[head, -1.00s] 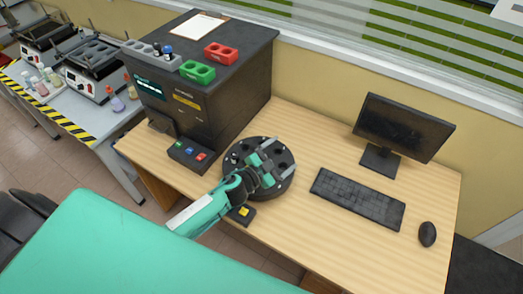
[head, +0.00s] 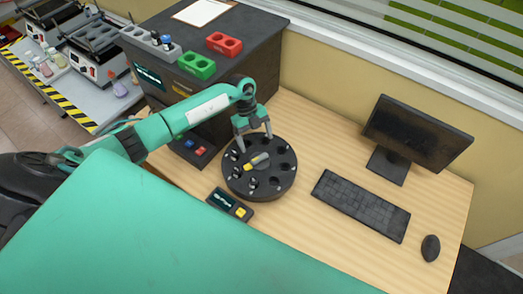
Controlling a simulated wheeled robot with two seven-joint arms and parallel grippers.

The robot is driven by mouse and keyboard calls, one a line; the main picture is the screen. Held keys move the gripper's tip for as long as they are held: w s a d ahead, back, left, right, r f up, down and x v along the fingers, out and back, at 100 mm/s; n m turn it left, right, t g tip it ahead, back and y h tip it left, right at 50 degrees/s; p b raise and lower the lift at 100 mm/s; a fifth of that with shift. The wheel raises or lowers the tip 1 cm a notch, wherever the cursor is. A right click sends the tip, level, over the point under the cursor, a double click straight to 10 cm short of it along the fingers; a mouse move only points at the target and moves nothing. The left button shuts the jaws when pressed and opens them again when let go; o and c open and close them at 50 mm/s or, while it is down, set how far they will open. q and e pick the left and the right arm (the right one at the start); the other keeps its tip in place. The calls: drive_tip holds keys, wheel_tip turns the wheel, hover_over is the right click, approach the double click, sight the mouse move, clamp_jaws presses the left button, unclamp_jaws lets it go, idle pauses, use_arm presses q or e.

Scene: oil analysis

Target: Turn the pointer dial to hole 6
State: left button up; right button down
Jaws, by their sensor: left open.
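The dial is a round black disc (head: 262,188) with several holes around its rim, on the wooden desk at the middle of the head view. A grey pointer (head: 258,161) with a yellow mark sits at its centre. The hole numbers are too small to read. My left gripper (head: 255,146) is open and points down above the far side of the disc, just behind the pointer. I cannot tell whether its fingers touch the disc. My right gripper is not in view.
A small box with a screen and yellow button (head: 230,204) stands at the disc's front left. A black machine (head: 266,62) stands behind, with red (head: 224,43) and green (head: 196,66) racks on top. A keyboard (head: 361,205), monitor (head: 418,130) and mouse (head: 430,248) lie to the right.

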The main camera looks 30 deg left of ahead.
sight(260, 158)
use_arm(q)
drive_tip(key=shift+s+a+f, duration=0.15)
drive_tip(key=shift+f, duration=0.1)
drive_tip(key=b+x, duration=0.4)
drive_tip(key=x, duration=0.2)
drive_tip(key=shift+f, duration=0.4)
drive_tip(key=shift+c, duration=0.2)
drive_tip(key=c, duration=0.9)
